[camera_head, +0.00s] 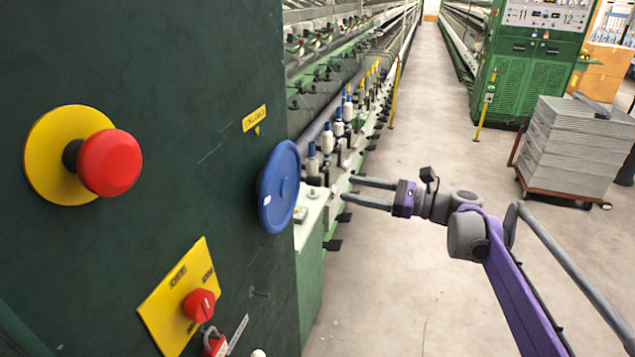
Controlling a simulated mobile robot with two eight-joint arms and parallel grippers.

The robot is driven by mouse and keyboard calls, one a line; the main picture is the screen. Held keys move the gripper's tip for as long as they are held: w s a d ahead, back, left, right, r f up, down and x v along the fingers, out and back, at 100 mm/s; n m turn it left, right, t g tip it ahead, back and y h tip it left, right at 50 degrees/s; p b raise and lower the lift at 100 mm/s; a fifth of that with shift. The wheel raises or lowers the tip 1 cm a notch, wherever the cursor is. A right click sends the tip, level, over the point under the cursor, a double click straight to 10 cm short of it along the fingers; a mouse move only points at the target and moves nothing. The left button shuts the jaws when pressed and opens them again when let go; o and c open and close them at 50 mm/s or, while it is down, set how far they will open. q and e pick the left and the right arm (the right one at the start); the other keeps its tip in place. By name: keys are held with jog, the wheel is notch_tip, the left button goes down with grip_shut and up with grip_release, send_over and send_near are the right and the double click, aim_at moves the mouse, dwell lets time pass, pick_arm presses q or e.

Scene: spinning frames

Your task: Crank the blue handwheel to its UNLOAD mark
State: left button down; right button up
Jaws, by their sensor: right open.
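The blue handwheel (280,187) is mounted on the right edge of the dark green machine panel, seen nearly edge-on. It has a small white mark on its face, low and left of centre. A small yellow label (255,119) with a pointer is on the panel above and left of the wheel; its lettering is too small to read surely. My right gripper (350,189) is open and empty, its two fingers pointing left toward the wheel with a gap between. My left gripper is not in view.
A red mushroom button (109,163) on a yellow disc sticks out at left. A red rotary switch (199,305) on a yellow plate and a red padlock (214,343) are below. A spinning frame with bobbins (313,160) runs behind the wheel. A crate stack (572,148) stands right; the aisle floor (425,120) is clear.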

aim_at(317, 182)
jog(key=p+x, duration=0.1)
jog(key=x, duration=0.8)
jog(key=shift+a, duration=0.25)
grip_shut()
dwell(1.0)
